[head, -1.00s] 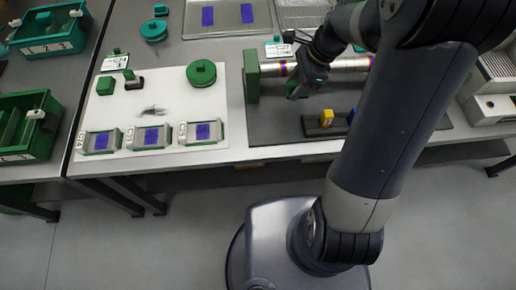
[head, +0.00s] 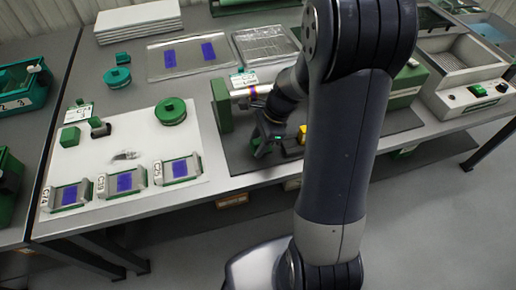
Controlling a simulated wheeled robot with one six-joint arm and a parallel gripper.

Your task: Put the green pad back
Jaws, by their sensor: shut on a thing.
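My gripper (head: 266,146) is shut over the dark grey mat, in front of the silver cylinder (head: 262,92). A small green piece shows at its fingertips, seemingly the green pad; the fingers and arm hide most of it. The dark holder (head: 291,147) with a yellow block (head: 303,131) is just right of the gripper and partly behind my arm. I cannot tell whether the gripper touches the mat or holder.
A white sheet (head: 140,139) to the left carries a green block (head: 70,137), a round green piece (head: 171,111) and several labelled trays with purple patches. A green end block (head: 221,104) stands by the cylinder. A grey machine (head: 468,85) is at right.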

